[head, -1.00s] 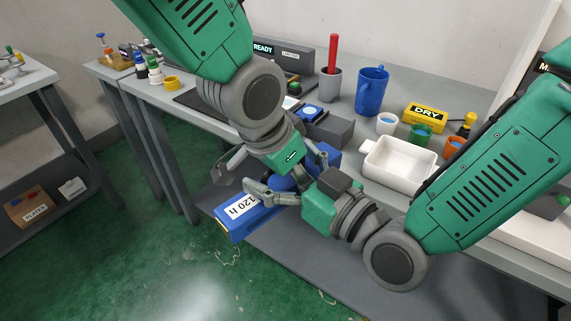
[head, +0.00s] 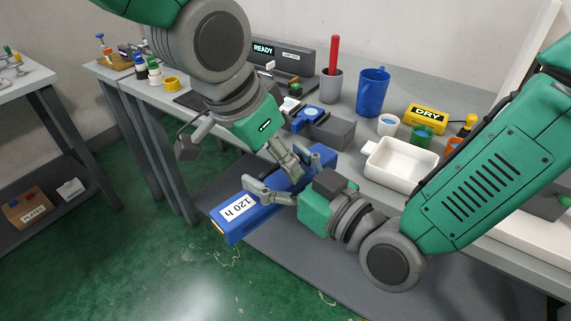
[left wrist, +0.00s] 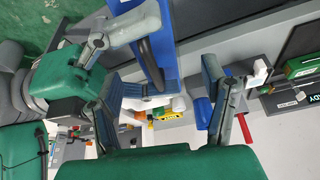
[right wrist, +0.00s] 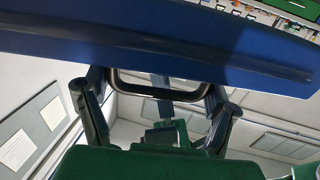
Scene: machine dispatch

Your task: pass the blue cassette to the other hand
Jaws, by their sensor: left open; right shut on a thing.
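The blue cassette (head: 238,208), a long box with a white "120 h" label, is held tilted in front of the bench. My right gripper (head: 278,173) is shut on it near its middle. In the right wrist view the cassette (right wrist: 160,40) spans the top, with a dark handle loop between the fingers. My left gripper (head: 240,164) is open above and behind the cassette, its fingers spread wide. One left finger overlaps the cassette in the head view; I cannot tell whether it touches. In the left wrist view the cassette (left wrist: 167,60) shows between the open fingers.
On the bench are a white tray (head: 375,180), a blue jug (head: 371,92), a grey cup (head: 331,86) with a red rod, a yellow DRY box (head: 426,116) and a grey block (head: 335,133). A grey lower shelf (head: 330,260) lies below. Green floor is clear at left.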

